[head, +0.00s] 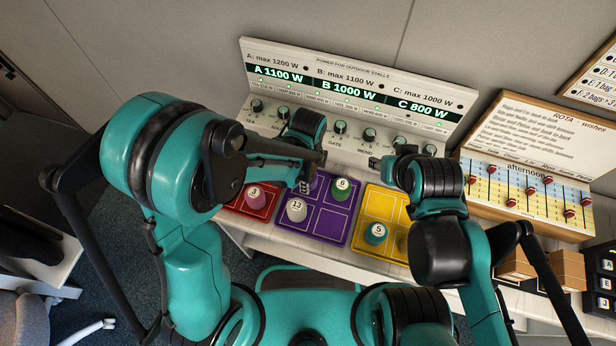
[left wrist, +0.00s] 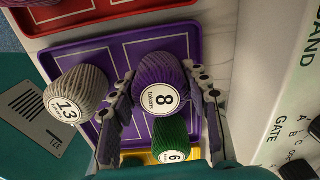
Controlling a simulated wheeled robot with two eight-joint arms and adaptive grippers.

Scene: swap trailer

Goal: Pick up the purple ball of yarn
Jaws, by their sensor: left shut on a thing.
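The purple ball of yarn (left wrist: 159,80), labelled 8, sits between the two fingers of my left gripper (left wrist: 162,100) in the left wrist view. The fingers press on it from both sides, so the gripper is shut on it. In the head view my left gripper (head: 305,178) is over the back left of the purple tray (head: 322,218), and the arm and fingers hide most of the ball there. I cannot tell whether the ball touches the tray. My right gripper (head: 378,163) is to the right, above the panel's front, apart from the yarn; its opening is unclear.
A grey ball 13 (head: 297,209) and a green ball 6 (head: 342,188) stand on the purple tray close to the held ball. A red tray (head: 240,207) with a pink ball 3 (head: 254,197) is left, a yellow tray (head: 381,207) with a teal ball 5 (head: 375,233) right. The knob panel (head: 350,88) rises behind.

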